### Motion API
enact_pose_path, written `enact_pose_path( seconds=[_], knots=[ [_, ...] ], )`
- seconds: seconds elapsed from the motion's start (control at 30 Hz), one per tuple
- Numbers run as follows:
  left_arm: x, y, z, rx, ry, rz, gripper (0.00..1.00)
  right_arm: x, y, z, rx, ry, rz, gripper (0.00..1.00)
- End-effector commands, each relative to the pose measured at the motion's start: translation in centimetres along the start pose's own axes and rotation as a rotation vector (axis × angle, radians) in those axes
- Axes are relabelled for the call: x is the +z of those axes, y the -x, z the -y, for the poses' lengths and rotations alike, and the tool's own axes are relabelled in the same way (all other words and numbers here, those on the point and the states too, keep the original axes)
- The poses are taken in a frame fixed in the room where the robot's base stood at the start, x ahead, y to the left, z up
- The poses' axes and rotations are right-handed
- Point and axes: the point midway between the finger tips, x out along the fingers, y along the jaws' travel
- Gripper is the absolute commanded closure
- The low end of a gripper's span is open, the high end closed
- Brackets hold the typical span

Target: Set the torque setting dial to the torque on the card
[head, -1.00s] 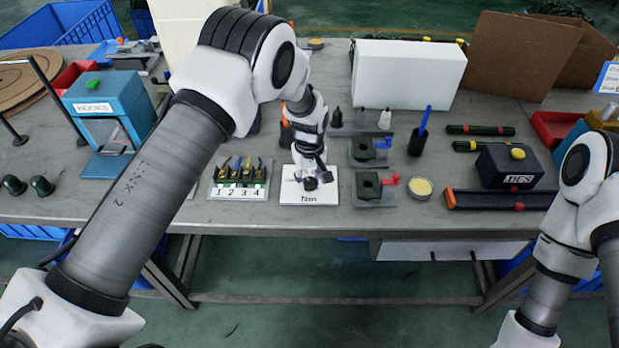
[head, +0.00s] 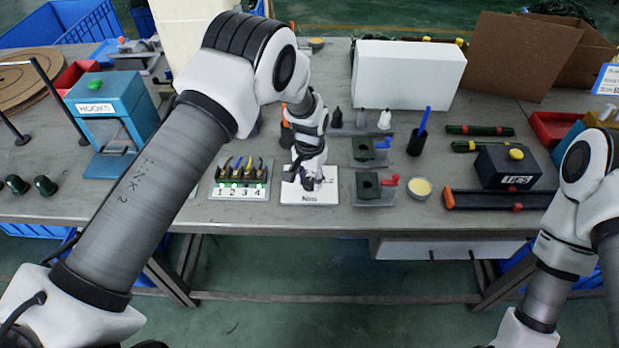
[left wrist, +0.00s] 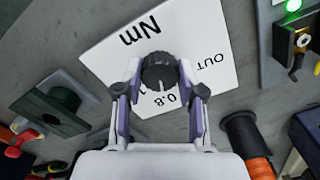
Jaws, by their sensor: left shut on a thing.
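The torque setting dial (left wrist: 159,72) is a dark ribbed knob with a pale pointer line on its top. It stands on a white plate (left wrist: 205,40) marked "Nm", "OUT" and "0.8"; other marks are partly hidden by the fingers. In the head view the plate (head: 313,198) lies near the table's front edge. My left gripper (left wrist: 160,74) reaches down over the plate and is shut on the dial, one finger on each side; it also shows in the head view (head: 307,180). My right gripper is out of view. I cannot make out a card with a readable torque.
Left of the plate is a numbered connector fixture (head: 240,180) with green lights. Right of it are two dark-green block fixtures (head: 368,186) and a yellow-topped round tin (head: 419,188). Bottles (head: 384,120) stand behind, before a large white box (head: 408,75).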

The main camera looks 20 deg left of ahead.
Motion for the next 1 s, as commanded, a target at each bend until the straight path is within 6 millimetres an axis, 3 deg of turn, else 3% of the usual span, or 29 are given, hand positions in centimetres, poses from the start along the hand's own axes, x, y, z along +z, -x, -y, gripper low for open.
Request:
enact_pose_path(
  seconds=[0.6,1.0],
  knots=[
    [0.3,-0.3,-0.1,0.004,-0.57,0.007,0.96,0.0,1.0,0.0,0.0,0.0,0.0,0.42],
    [0.3,-0.4,-0.2,0.006,-0.802,0.007,0.96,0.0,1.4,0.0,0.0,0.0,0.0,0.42]
  ],
)
